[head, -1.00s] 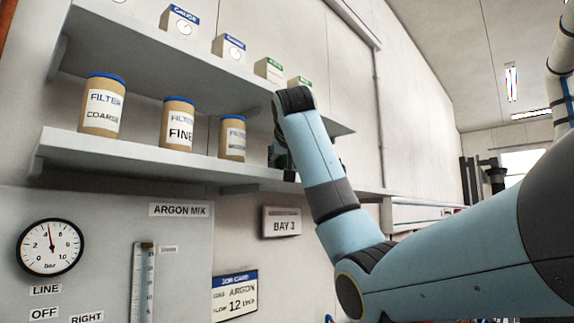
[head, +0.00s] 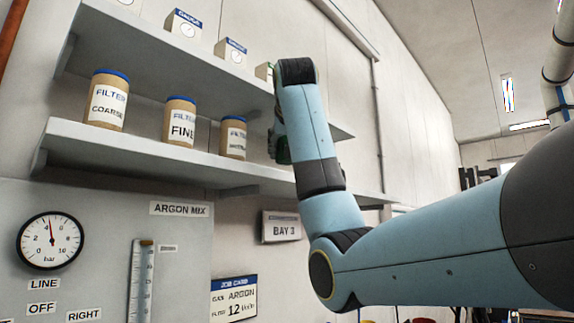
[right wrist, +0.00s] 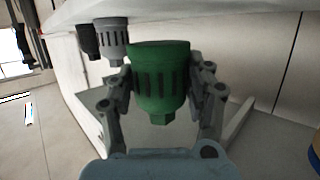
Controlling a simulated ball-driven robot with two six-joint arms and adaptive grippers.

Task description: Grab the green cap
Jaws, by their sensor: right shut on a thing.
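The green cap (right wrist: 160,75) is a ribbed green piece with a narrower hexagonal end, in the middle of the right wrist view. My right gripper (right wrist: 163,85) is shut on it, one finger on each side. In the head view the right arm reaches up to the end of the lower shelf. There my right gripper (head: 277,142) is mostly hidden behind the arm, with a bit of dark green showing. My left gripper is not in view.
A grey cap (right wrist: 111,40) and a black cap (right wrist: 88,40) stand beside the green one. The lower shelf (head: 150,157) holds filter jars (head: 180,120); the nearest is close left of the gripper. The upper shelf (head: 160,65) with small boxes (head: 231,52) hangs above.

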